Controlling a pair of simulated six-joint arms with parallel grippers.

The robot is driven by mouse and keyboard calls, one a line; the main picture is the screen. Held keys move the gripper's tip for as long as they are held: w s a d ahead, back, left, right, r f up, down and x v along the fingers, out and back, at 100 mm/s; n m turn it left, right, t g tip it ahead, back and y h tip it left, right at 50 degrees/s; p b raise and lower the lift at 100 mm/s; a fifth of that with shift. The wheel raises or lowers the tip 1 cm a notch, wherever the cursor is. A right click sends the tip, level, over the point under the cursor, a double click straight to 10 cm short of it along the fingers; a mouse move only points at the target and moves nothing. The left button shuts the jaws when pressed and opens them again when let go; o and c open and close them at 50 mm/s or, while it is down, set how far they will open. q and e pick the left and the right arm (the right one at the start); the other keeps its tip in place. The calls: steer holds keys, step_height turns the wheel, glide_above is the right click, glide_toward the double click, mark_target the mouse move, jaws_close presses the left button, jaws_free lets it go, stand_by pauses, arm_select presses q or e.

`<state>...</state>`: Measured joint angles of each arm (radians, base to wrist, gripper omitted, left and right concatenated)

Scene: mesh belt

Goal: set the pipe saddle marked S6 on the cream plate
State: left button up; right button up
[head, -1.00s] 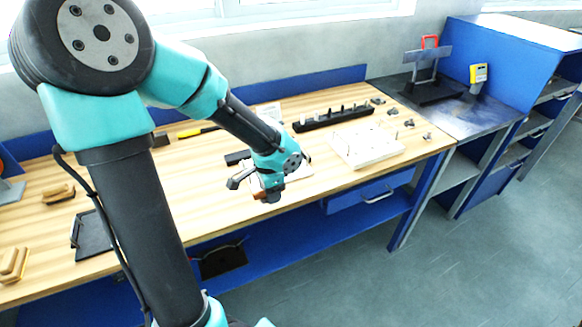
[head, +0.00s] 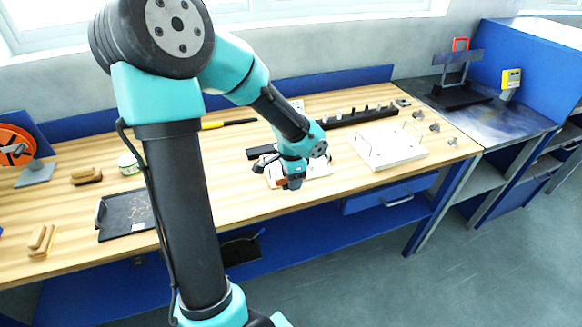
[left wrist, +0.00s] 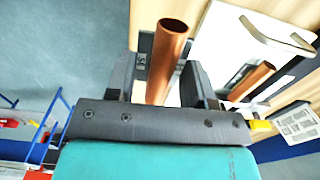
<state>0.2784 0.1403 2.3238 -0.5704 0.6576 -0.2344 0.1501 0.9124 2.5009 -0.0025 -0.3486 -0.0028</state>
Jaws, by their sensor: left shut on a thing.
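My left gripper (head: 288,184) is over the front part of the bench, beside a small white plate (head: 319,169). In the left wrist view it (left wrist: 168,62) is shut on a copper-coloured tube (left wrist: 160,75) standing between its fingers. I cannot read an S6 mark on the held piece. A second copper-coloured tube (left wrist: 252,80) lies past the right finger, next to a dark piece with a small light label. A cream plate (head: 391,149) with thin upright wires lies on the bench to the right of the gripper. My right gripper is in neither view.
A dark rack (head: 345,117) with several pegs stands behind the cream plate. Several small grey parts (head: 434,127) lie right of it. A black tray (head: 126,214) and wooden blocks (head: 87,175) are on the left. A blue drawer (head: 365,199) is under the front edge.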

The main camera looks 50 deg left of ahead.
arm_select(q)
steer(key=w+a, duration=0.1)
steer(key=a, duration=0.1)
steer(key=w+a, duration=0.4)
steer(key=shift+w+a+f, duration=0.1)
steer(key=shift+w+f, duration=0.15)
steer(key=shift+f, duration=0.15)
steer(key=shift+w+a, duration=0.1)
steer(key=shift+w+a, duration=0.2)
steer(key=shift+a, duration=0.05)
steer(key=shift+f, duration=1.8)
steer(key=shift+f, duration=0.3)
steer(key=o, duration=1)
steer(key=shift+s+d+f, duration=0.1)
steer(key=shift+o, duration=0.2)
